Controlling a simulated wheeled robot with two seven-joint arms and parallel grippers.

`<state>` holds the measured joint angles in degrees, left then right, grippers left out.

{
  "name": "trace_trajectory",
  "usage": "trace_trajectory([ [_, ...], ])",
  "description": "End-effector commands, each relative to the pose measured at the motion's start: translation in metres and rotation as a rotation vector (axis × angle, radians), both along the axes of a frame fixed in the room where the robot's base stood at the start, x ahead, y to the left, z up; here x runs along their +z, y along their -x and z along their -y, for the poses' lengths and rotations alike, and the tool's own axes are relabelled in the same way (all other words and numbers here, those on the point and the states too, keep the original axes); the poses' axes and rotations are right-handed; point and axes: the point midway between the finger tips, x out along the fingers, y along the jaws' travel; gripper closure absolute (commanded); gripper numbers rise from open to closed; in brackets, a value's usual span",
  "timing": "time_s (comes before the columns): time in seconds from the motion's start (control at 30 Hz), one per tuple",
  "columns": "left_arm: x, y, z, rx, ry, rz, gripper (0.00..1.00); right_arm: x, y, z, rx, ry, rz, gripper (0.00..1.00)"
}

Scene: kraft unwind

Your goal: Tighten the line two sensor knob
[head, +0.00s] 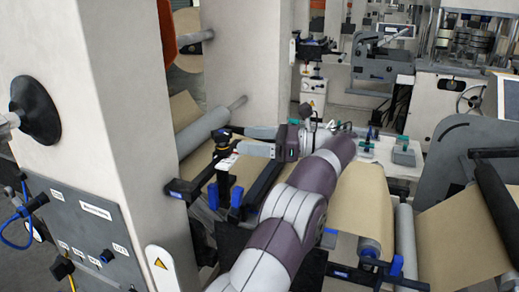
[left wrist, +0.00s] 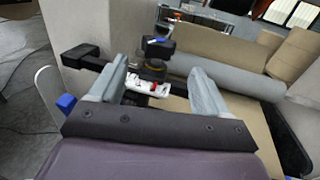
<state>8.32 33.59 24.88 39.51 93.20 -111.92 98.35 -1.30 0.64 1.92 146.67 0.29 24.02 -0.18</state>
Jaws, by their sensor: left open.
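A black sensor knob (head: 222,136) with a yellow-brown collar stands on a black bar bracket beside the paper web. A white plate with a red mark (head: 227,161) sits just below it. My left gripper (head: 241,140) is open, its two grey fingers pointing left at the knob. In the left wrist view the knob (left wrist: 156,50) shows between and just beyond the fingertips (left wrist: 158,68), with the white and red plate (left wrist: 150,86) nearer. I see no finger closed on the knob. I cannot read which line it is marked for. My right gripper is not in view.
A pale column (head: 120,100) with a labelled control panel (head: 90,235) stands at the left. Brown paper web (head: 360,205) and a grey roller (head: 210,127) lie close around the bracket.

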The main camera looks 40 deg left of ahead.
Motion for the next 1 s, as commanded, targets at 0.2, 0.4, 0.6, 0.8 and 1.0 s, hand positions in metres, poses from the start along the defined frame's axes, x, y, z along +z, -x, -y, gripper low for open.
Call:
trace_trajectory([
  [0.2, 0.001, 0.001, -0.001, 0.0, -0.001, 0.001, 0.24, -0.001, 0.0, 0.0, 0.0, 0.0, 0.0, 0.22],
  [0.4, 0.016, 0.0, 0.0, -0.002, -0.001, 0.003, 0.25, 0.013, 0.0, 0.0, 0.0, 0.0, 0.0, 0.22],
  [0.6, 0.104, 0.004, 0.009, -0.036, 0.003, -0.117, 0.25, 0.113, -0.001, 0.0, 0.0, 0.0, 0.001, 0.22],
  [0.8, 0.128, 0.008, 0.013, -0.165, 0.232, -1.022, 0.25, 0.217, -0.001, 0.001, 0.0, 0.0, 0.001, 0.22],
  [1.0, 0.065, 0.038, 0.019, -0.163, 0.495, -2.21, 0.25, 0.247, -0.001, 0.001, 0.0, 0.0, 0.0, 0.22],
])
